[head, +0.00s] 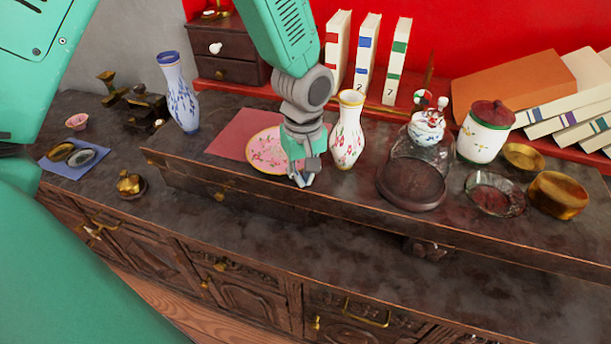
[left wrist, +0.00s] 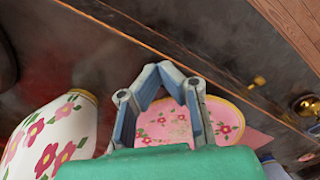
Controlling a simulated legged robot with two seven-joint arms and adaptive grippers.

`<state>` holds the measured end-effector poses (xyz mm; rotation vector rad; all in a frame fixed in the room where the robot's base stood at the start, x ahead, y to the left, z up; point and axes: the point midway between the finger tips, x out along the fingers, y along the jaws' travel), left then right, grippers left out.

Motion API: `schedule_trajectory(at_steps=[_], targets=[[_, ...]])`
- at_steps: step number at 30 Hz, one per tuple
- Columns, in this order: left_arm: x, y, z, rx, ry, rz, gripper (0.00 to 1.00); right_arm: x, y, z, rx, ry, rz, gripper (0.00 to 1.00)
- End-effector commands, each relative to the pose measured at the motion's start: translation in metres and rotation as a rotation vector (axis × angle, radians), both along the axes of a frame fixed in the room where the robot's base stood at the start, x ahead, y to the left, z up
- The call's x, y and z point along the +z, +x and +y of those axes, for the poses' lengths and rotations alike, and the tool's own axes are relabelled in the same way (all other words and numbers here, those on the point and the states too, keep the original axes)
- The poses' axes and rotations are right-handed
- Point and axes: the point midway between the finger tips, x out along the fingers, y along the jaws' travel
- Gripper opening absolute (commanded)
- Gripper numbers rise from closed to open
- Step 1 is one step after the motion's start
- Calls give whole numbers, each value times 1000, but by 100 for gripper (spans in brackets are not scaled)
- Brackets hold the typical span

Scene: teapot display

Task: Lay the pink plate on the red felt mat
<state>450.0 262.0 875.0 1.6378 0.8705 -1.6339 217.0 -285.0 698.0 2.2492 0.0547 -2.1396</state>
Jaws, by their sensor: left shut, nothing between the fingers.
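The pink plate (head: 264,147), with a yellow rim and small flowers, lies over the right part of the red felt mat (head: 229,135). The mat shows past its left side; whether the plate is wholly on it is hidden. My left gripper (head: 302,182) is shut and empty, pointing down at the plate's right front, and hides part of its right side. In the left wrist view, the plate (left wrist: 165,128) shows behind and between the fingers (left wrist: 158,68), and a bit of the mat (left wrist: 254,139) shows beyond it. My right gripper is not in view.
A white floral vase (head: 347,132) stands just right of my left gripper. A blue-white vase (head: 178,95) stands left of the mat. A glass jar (head: 412,160), lidded canister (head: 483,132) and glass dish (head: 494,194) stand further right. The counter in front is mostly clear.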

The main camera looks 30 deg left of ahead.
Motion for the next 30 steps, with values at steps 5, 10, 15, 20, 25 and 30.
schedule_trajectory(at_steps=[5,10,15,20,25,30], targets=[[3,17,25,7,-4,0,0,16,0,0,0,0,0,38],[3,37,52,5,-1,0,0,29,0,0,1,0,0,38],[1,43,63,1,1,-1,0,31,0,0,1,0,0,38],[1,43,61,0,2,0,0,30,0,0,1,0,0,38],[1,43,62,1,0,0,0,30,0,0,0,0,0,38],[2,40,61,1,1,2,0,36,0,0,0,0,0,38]])
